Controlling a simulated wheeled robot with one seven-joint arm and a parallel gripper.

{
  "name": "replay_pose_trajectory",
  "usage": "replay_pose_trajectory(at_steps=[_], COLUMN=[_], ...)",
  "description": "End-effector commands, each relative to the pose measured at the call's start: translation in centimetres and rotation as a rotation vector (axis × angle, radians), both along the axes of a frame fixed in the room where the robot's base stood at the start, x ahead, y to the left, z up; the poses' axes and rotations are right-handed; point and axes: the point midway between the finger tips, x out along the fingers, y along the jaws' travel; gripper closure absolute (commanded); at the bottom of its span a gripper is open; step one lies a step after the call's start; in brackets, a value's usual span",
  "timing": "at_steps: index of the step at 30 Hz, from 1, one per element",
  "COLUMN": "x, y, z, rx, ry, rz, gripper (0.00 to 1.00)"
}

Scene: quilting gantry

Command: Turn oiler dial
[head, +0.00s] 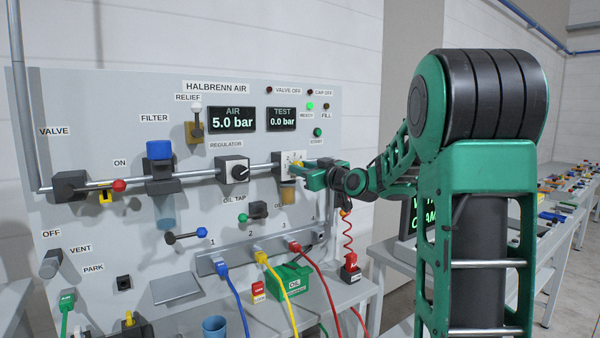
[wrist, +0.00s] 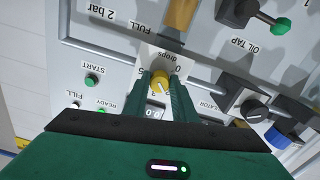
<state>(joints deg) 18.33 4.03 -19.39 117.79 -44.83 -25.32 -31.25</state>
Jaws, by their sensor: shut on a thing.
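The oiler dial is a yellow round knob (wrist: 159,82) with a dark pointer line, set on a white scale plate (wrist: 157,60) marked "drops" in the wrist view. My gripper (wrist: 161,86) has its two green fingers on either side of the knob, shut on it. In the head view my gripper (head: 304,170) reaches the oiler from the right and hides most of the knob. The oiler's amber bowl (head: 288,192) hangs just below the plate. Part of the scale is hidden by the fingers.
The regulator knob (head: 239,172) is left of the oiler on the same pipe. The oil tap (head: 258,210) with its green-ended handle is below. Displays (head: 232,119) reading 5.0 bar and 0.0 bar are above. Coloured hoses (head: 280,290) and a green box (head: 290,278) are lower down.

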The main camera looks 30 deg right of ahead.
Motion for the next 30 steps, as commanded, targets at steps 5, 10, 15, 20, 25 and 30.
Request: replay_pose_trajectory(at_steps=[5,10,15,20,25,30], x=[0.00,0.01,0.01,-0.01,-0.01,0.00], y=[0.06,0.11,0.13,0.09,0.08,0.12], z=[-0.05,-0.06,-0.07,-0.09,-0.10,-0.11], rx=[0.061,0.171,0.316,0.451,0.578,0.675], ry=[0.003,0.007,0.013,0.018,0.022,0.026], rz=[0.001,0.002,0.001,0.000,0.000,0.000], gripper=[0.98,0.98,0.98,0.98,0.98,0.98])
